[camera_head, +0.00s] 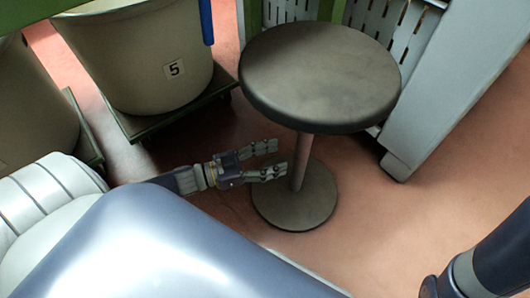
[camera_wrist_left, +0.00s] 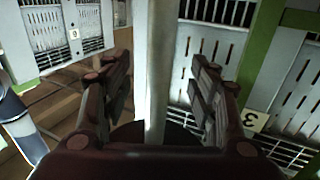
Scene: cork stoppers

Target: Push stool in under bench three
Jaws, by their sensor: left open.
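The stool has a round dark seat (camera_head: 320,75), a thin post (camera_head: 304,158) and a round base (camera_head: 315,205), and stands upright on the floor. My left gripper (camera_head: 276,158) is open beside the post, below seat height, its fingers pointing at it. In the left wrist view the pale post (camera_wrist_left: 158,70) shows upright between the two open fingers (camera_wrist_left: 160,95); I cannot tell whether they touch it. A slatted bench front with a "3" label (camera_wrist_left: 254,118) is behind the post, at right. My right gripper is out of view; only my right arm shows at lower right.
A beige tub marked 5 (camera_head: 140,55) stands on a dark wheeled base (camera_head: 185,112) at left, with another tub (camera_head: 30,105) beside it. A grey panel (camera_head: 445,85) stands right of the stool. The reddish floor (camera_head: 400,225) is clear at lower right.

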